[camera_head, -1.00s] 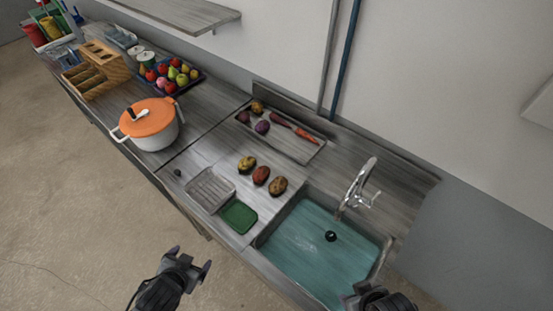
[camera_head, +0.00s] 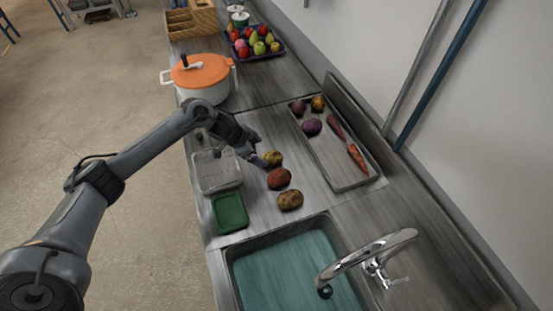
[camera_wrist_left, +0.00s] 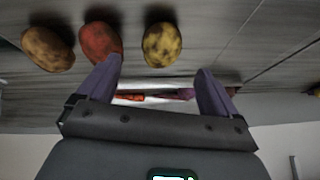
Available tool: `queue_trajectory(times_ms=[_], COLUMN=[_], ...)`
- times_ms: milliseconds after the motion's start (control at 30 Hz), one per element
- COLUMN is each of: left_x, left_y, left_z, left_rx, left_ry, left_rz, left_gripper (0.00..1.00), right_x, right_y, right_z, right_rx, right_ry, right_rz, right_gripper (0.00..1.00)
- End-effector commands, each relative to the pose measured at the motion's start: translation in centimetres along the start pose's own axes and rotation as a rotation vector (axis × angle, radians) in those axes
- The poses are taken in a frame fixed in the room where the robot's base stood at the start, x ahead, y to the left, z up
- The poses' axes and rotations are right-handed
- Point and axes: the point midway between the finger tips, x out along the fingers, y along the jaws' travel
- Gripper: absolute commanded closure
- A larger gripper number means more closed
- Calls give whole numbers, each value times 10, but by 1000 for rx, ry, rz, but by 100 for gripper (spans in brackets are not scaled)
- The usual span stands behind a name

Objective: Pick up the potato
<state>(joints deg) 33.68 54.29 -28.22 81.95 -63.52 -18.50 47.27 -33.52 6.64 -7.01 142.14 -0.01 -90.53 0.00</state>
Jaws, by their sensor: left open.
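The left wrist view also shows the yellowish (camera_wrist_left: 162,44), reddish (camera_wrist_left: 100,42) and brown (camera_wrist_left: 48,48) potatoes. My left gripper (camera_head: 258,152) is open and empty, close beside the yellowish potato. In the left wrist view, the yellowish potato appears beyond the gap between the fingers, and the reddish one is near the left fingertip. Contact cannot be told.
A long tray (camera_head: 352,180) holds carrots (camera_head: 355,155) and several round vegetables. The sink (camera_head: 285,265) and faucet (camera_head: 370,250) are in front; an orange-lidded pot (camera_head: 200,80) stands behind.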

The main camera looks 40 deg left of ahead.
Motion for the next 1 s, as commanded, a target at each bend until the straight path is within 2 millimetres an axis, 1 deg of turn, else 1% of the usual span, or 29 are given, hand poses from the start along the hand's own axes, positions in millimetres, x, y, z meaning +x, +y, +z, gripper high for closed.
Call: queue_trajectory(times_ms=[33, 100, 267, 367, 600, 700, 800, 1000], left_x=[7, 13, 20, 28, 59, 67, 71, 71], left_y=[0, 0, 0, 0, -1, -2, -2, -2], left_z=[0, -1, -1, -1, -3, -2, -3, -3], left_rx=[-1, 0, 2, 1, 0, 2, 2, 3], left_ry=[1, 2, 1, 1, 2, 1, 1, 1], left_rz=[1, 0, -2, 0, -1, -1, -2, -3], left_gripper=[7, 7, 7, 7, 7, 7, 7, 7], right_x=[1, 2, 2, 2, 6, 6, 6, 6], right_y=[0, 0, 0, 0, 2, 3, 3, 3], right_z=[0, 0, 0, 0, 0, 0, 1, 0], right_rx=[1, 2, 2, 2, -2, -5, -7, -7], right_ry=[0, 0, 1, 2, 3, 4, 3, 3], right_rz=[-1, -1, -1, 0, 4, 8, 10, 10], right_gripper=[53, 53, 53, 53, 53, 53, 53, 53])
